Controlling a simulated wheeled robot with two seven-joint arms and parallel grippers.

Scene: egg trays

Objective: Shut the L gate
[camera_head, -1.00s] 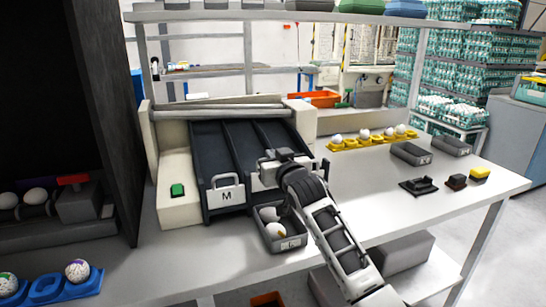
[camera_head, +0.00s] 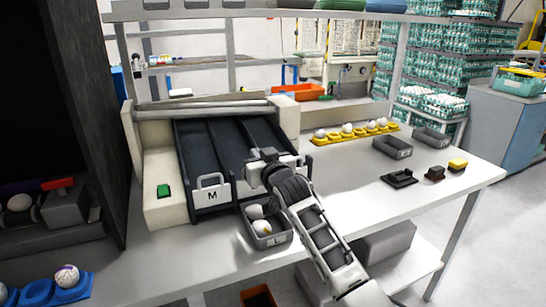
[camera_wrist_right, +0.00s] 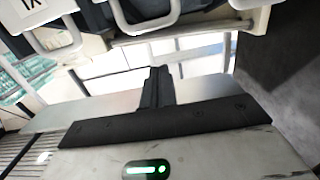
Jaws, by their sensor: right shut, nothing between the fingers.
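The sorting machine (camera_head: 160,200) has dark sloping lanes. The L gate, at the right lane's end, is mostly hidden behind my right gripper (camera_head: 262,165) in the head view. In the right wrist view, a white loop handle (camera_wrist_right: 143,26), likely the L gate's, shows at the top, beside the M gate's handle (camera_wrist_right: 55,42). The shut black fingers (camera_wrist_right: 158,78) are empty and point toward the handle, seemingly apart from it. My left gripper is not in view.
A grey tray (camera_head: 270,241) marked L holds two eggs below the lane, close under my right arm. A yellow egg tray (camera_head: 345,137), grey trays and small black items lie to the right. Between them the white table (camera_head: 345,175) has free room.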

